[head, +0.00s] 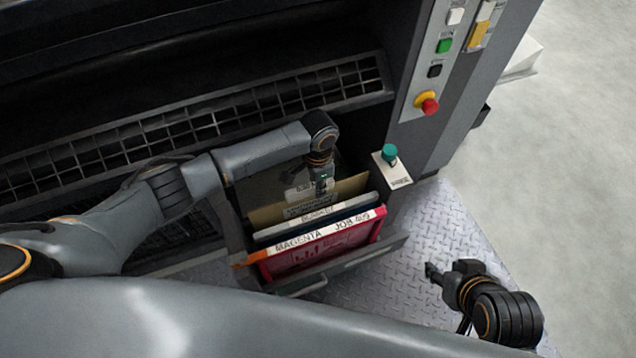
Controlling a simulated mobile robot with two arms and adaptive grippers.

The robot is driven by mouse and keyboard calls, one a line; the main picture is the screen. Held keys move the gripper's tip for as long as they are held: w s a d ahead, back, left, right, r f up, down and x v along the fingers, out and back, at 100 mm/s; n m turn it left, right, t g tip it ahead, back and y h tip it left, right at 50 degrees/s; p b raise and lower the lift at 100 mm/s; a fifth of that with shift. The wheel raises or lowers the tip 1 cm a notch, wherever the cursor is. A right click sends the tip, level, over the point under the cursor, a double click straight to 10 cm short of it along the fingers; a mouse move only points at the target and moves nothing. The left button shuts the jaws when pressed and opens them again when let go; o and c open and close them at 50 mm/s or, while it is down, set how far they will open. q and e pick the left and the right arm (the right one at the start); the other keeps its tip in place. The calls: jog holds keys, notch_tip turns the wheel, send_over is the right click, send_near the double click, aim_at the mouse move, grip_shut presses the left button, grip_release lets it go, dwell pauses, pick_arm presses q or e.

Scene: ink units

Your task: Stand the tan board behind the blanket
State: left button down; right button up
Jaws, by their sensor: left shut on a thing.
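The tan board (351,187) stands upright in an open drawer-like rack, directly behind the blanket (318,215), a dark blue-grey sheet with a pale "BLANKET" label on its edge. My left gripper (323,186) points down at the top edge of the tan board and is shut on it. The board's lower part is hidden by the blanket and the magenta plate in front, so I cannot tell whether it touches the rack floor. My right gripper (433,270) is apart from the rack, over the floor plate; its finger opening is too small to judge.
A magenta plate (320,247) with a white "MAGENTA JOB" edge stands at the front of the rack (392,243). A teal knob (389,153) sits right of the rack. A panel with buttons and a red stop knob (429,106) rises beyond. The tread-plate floor (380,295) is clear.

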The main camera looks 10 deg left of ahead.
pick_arm(q)
jog(key=shift+f, duration=0.3)
pick_arm(e)
jog(key=shift+s+d+f+g, duration=0.2)
jog(key=shift+s+g, duration=0.1)
jog(key=shift+s, duration=0.2)
dwell(0.4)
jog(key=shift+s+f, duration=0.1)
jog(key=shift+s, duration=0.2)
pick_arm(q)
jog(key=c, duration=1.2)
grip_release()
jog(key=shift+f, duration=0.1)
pick_arm(e)
jog(key=shift+w, duration=0.1)
pick_arm(q)
jog(key=shift+r, duration=0.2)
notch_tip(320, 180, up, 12)
jog(key=shift+f, duration=0.15)
